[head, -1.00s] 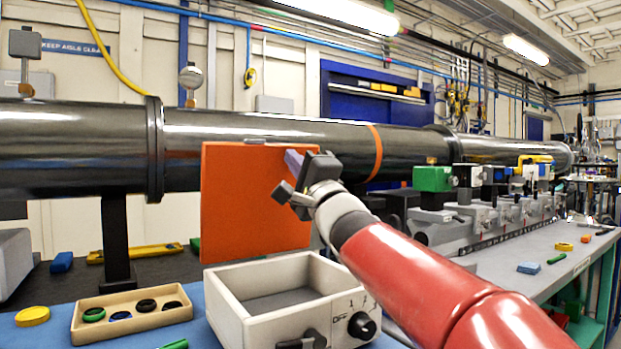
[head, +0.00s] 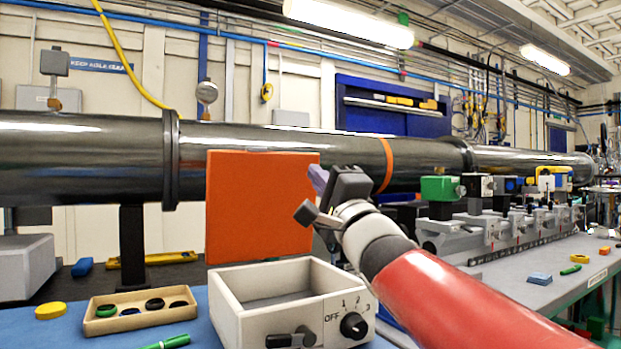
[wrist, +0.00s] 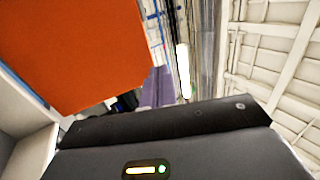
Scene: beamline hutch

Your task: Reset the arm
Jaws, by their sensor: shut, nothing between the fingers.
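My gripper (head: 318,180) is at the end of my red and white arm, in the middle of the head view. It is raised above the workbench, in front of the right edge of an upright orange panel (head: 258,207). Its fingers are shut with nothing between them. In the wrist view the purplish fingers (wrist: 158,90) show beyond the dark gripper body, and the orange panel (wrist: 70,50) fills the upper left.
A white open-topped box (head: 228,302) with a knob and lever stands below my gripper. A wooden tray (head: 100,326) with several rings lies to its left. A dark beam pipe (head: 80,150) runs behind. A green-topped instrument row (head: 440,188) is at right.

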